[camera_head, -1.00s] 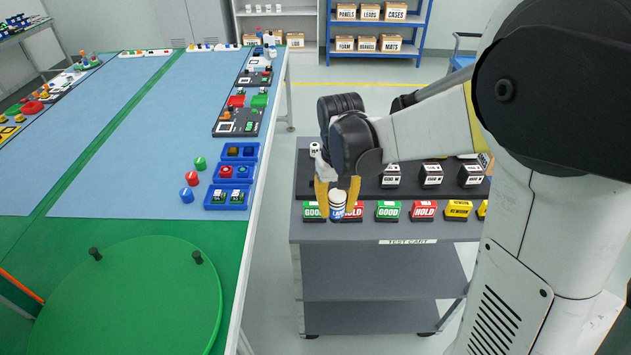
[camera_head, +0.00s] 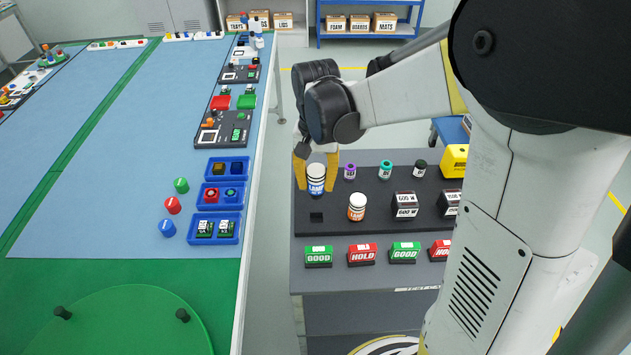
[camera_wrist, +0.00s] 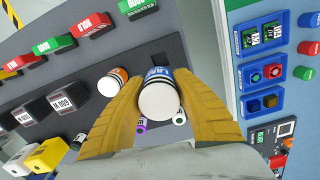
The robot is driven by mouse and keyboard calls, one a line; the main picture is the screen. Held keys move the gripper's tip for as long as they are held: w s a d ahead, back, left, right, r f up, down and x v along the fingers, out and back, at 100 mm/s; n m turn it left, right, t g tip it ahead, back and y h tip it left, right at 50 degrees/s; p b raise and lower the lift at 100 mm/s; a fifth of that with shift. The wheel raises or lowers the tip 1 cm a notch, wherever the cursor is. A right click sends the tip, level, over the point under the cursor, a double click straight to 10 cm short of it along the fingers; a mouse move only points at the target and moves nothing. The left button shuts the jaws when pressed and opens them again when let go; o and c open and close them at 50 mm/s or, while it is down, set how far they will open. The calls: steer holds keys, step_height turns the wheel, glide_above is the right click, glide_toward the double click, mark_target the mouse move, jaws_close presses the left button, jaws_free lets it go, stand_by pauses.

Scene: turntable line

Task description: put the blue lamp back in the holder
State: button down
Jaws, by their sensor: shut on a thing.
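My gripper (camera_head: 316,178) is shut on the blue lamp (camera_head: 316,184), a white cylinder with a blue band. It holds the lamp upright above the left part of the black holder board (camera_head: 375,222) on the cart. An empty dark square socket (camera_head: 316,217) shows just in front of the lamp in the head view. The lamp's white end (camera_wrist: 158,102) shows between the yellow fingers in the wrist view. The gap between lamp and board is hard to judge.
An orange-banded lamp (camera_head: 356,207) stands right of the gripper. Small purple (camera_head: 350,172), teal (camera_head: 385,170) and dark (camera_head: 420,168) capped pieces stand behind. Black blocks (camera_head: 404,204) and a row of GOOD and HOLD blocks (camera_head: 362,254) are also on the cart. The worktable (camera_head: 120,140) is left, across a gap.

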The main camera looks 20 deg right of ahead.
steer(key=shift+s+f+b, duration=0.3)
steer(key=shift+f+b, duration=0.3)
steer(key=shift+f, duration=0.05)
steer(key=shift+w+f+b, duration=0.1)
steer(key=shift+f+b, duration=2.2)
steer(key=shift+f, duration=0.85)
steer(key=shift+f+b, duration=1.05)
steer(key=shift+f, duration=0.25)
steer(key=c, duration=1)
jaws_free()
